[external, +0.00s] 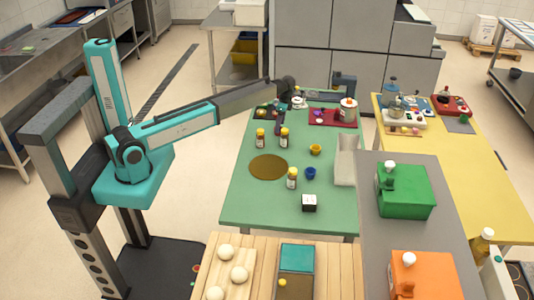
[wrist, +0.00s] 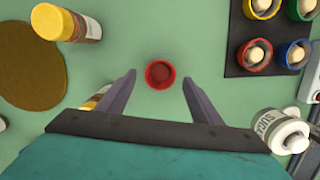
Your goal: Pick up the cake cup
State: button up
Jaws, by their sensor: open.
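A small round red cup (wrist: 160,74) stands on the green table in the wrist view, seen from above, with a darker red inside. My gripper (wrist: 160,77) is open, its two grey fingers spread to the left and right of the cup in the picture. The fingers do not appear to touch it, and nothing is held. In the external view my arm reaches over the far part of the green table (external: 240,190). I cannot make out the red cup there.
A dark tray (wrist: 236,67) with several coloured, filled cups is at upper right in the wrist view. A sugar jar (wrist: 281,130) is at right. A yellow-capped bottle (wrist: 65,22) and brown round mat (wrist: 25,70) are at left. A blue cup (external: 310,173) and yellow cup (external: 315,149) stand nearer.

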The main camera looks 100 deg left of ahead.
jog(key=shift+s+f+p, duration=0.15)
jog(key=shift+f+p, duration=0.05)
jog(key=shift+f, duration=0.5)
jog(key=shift+s+f+p, duration=0.1)
jog(key=shift+f+p, duration=0.1)
jog(key=shift+f, duration=0.45)
jog(key=c, duration=1.1)
